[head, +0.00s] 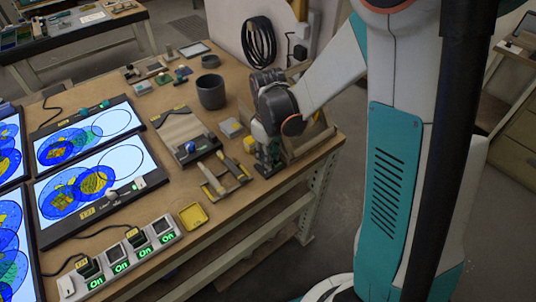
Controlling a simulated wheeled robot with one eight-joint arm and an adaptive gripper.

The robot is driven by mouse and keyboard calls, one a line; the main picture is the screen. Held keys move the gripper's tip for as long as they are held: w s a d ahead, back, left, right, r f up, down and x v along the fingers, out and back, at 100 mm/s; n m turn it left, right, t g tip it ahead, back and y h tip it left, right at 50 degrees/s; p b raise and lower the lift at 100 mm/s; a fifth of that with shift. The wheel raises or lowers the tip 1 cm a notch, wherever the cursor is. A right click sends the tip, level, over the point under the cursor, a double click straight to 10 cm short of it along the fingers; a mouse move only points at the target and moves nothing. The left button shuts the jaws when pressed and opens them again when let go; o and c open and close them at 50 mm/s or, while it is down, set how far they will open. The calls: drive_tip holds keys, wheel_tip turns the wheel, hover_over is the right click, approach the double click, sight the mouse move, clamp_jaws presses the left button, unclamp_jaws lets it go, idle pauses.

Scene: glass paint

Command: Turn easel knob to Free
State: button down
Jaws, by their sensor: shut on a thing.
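The wooden easel (316,136) stands at the right edge of the workbench, partly behind my arm. My gripper (267,158) points down at the easel's left side, low over the bench. Its fingers are shut on the easel knob, which they and my wrist mostly hide. I cannot read the knob's setting or see any Free mark from this view.
Left of my gripper lie a wooden tray with tools (224,180) and small blocks (231,127). A dark grey cup (211,92) stands behind. Lit panels with blue circles (95,185), a power strip (120,258) and a yellow dish (193,216) fill the left and front.

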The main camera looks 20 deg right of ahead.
drive_tip(key=m, duration=0.5)
drive_tip(key=shift+m+b, duration=0.3)
drive_tip(key=shift+m, duration=0.1)
drive_tip(key=m, duration=0.5)
drive_tip(key=shift+m, duration=0.3)
drive_tip(key=c, duration=1.3)
unclamp_jaws()
drive_tip(key=shift+c, duration=0.2)
drive_tip(key=shift+r, duration=0.1)
wheel_tip(320, 180, up, 12)
